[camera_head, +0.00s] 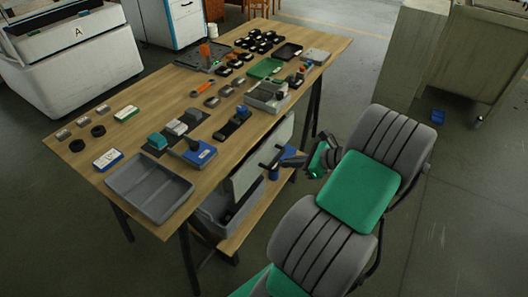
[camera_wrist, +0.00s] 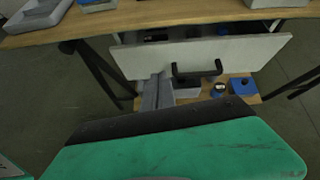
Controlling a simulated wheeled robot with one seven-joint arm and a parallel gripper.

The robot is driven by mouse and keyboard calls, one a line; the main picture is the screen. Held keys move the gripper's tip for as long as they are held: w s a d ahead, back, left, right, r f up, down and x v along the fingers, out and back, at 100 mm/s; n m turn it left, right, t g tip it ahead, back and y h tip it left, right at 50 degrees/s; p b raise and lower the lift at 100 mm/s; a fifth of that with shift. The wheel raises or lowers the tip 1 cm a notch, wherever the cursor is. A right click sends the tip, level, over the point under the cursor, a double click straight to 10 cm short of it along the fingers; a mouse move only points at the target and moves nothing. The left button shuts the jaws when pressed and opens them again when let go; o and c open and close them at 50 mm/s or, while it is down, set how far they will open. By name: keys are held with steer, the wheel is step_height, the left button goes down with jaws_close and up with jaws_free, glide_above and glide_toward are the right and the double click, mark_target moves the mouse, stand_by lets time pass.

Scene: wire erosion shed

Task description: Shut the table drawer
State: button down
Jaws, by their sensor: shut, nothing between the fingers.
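The table drawer has a pale grey front panel (camera_wrist: 250,52) with a black bar handle (camera_wrist: 197,70). It stands partly open, and a strip of its inside with small items shows behind the front in the wrist view. In the head view the drawer front (camera_head: 245,178) hangs below the table's right edge. My gripper (camera_wrist: 158,82) is shut and empty. Its grey fingers point at the lower part of the drawer front, just left of the handle in the wrist view. I cannot tell whether they touch it.
The wooden table (camera_head: 222,150) carries a grey tray (camera_head: 150,186) and many small parts. A lower shelf (camera_head: 240,228) holds a grey bin (camera_head: 212,222) and a blue block (camera_wrist: 242,86). A grey cabinet (camera_head: 470,50) stands at the right.

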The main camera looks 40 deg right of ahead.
steer(key=s+d+m, duration=0.1)
steer(key=d+m, duration=0.1)
steer(key=b, duration=0.2)
glide_toward(257, 156)
step_height(257, 156, down, 4)
steer(key=w+a, duration=0.1)
steer(key=w, duration=0.1)
steer(key=w+a, duration=0.1)
steer(key=shift+w+a+r+t, duration=0.15)
steer(key=shift+w+t, duration=0.15)
steer(key=shift+t, duration=0.1)
steer(key=shift+w+a, duration=0.1)
steer(key=shift+w, duration=0.4)
